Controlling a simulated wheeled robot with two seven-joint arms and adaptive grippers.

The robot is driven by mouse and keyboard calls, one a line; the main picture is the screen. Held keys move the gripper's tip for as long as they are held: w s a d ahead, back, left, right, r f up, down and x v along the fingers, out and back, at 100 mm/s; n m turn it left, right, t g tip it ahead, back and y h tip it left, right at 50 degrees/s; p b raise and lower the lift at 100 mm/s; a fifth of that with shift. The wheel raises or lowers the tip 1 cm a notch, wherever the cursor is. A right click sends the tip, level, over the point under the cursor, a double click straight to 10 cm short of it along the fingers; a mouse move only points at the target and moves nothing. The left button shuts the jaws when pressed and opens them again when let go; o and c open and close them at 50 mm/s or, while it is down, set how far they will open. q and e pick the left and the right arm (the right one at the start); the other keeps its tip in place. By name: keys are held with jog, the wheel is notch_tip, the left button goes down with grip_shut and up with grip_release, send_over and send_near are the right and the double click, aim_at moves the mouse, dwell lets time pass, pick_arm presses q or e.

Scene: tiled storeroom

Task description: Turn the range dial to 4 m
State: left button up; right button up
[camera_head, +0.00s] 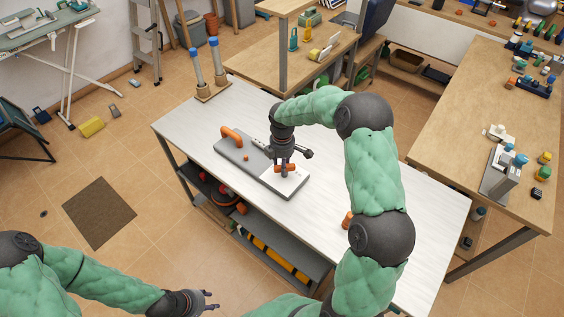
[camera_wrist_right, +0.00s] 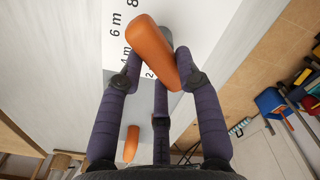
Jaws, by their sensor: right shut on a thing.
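The range dial is an orange, elongated knob (camera_head: 285,168) on a white scale plate (camera_head: 297,180) at the right end of a grey panel (camera_head: 262,172) on the white table. In the right wrist view the knob (camera_wrist_right: 152,50) hides part of the scale. Labels "2", "4 m", "6 m" and part of an "8" show left of it; which mark it points to I cannot tell. My right gripper (camera_wrist_right: 156,78) is shut on the knob from above. My left gripper (camera_head: 209,299) is open and empty, low in front of the table and away from the panel.
An orange handle (camera_head: 232,134) stands at the panel's left end. A wooden stand with two blue-topped posts (camera_head: 209,82) is at the table's far left corner. A small orange object (camera_head: 347,220) lies near my right arm.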

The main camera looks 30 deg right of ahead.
jog(key=shift+m, duration=0.3)
jog(key=o, duration=1.2)
jog(key=shift+c, duration=0.2)
notch_tip(320, 180, up, 12)
